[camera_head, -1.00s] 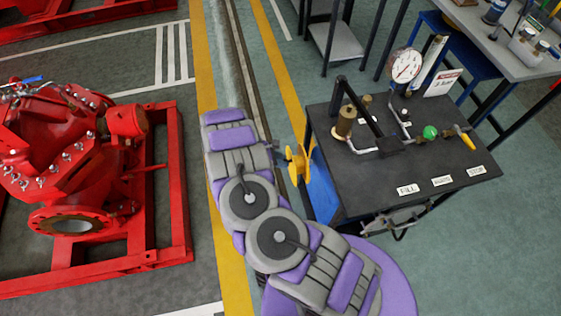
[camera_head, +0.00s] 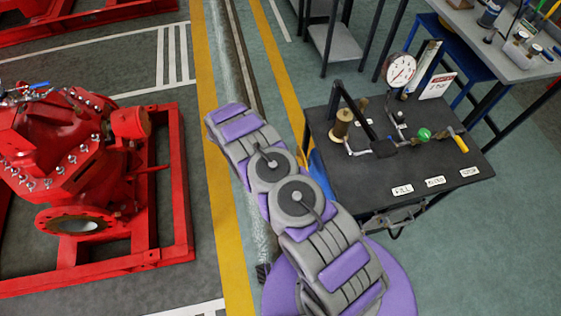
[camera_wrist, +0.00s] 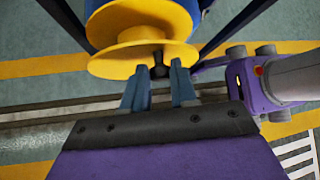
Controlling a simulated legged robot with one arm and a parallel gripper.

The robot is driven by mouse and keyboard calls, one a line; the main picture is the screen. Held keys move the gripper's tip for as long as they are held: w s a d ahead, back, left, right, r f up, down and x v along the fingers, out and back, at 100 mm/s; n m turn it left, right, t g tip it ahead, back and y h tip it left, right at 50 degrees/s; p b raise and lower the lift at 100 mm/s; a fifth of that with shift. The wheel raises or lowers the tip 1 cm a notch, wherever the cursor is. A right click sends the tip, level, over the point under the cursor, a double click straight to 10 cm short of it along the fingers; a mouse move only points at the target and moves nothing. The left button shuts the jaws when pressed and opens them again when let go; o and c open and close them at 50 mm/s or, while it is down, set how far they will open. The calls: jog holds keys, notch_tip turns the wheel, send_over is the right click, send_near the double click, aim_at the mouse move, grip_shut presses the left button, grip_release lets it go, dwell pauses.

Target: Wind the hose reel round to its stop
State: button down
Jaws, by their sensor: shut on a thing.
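The yellow hose reel (camera_wrist: 122,52) fills the top of the wrist view, with two round flanges and part of a blue hose or drum behind it. My gripper (camera_wrist: 158,70) is at the reel's near face. Its blue-grey fingers stand either side of a small dark handle (camera_wrist: 158,60) on that face and are shut on it. The fingertips and the handle's far end are partly hidden.
A black table (camera_head: 350,185) with a gauge (camera_head: 401,69), valves and labels stands right of my arm. A red pump on a red frame (camera_head: 183,190) stands at left. A pipe (camera_head: 228,60) runs along the floor. A workbench (camera_head: 480,45) is at the top right.

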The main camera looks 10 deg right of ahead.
jog(key=shift+w+a+f+n+g, duration=0.15)
jog(key=shift+w+f+n+g, duration=0.15)
jog(key=shift+w+g, duration=0.1)
jog(key=c, duration=1.3)
grip_release()
jog(key=shift+o, duration=0.7)
jog(key=shift+w+a, duration=0.1)
jog(key=shift+o, duration=1.3)
jog(key=shift+a, duration=0.1)
jog(key=shift+r, duration=0.1)
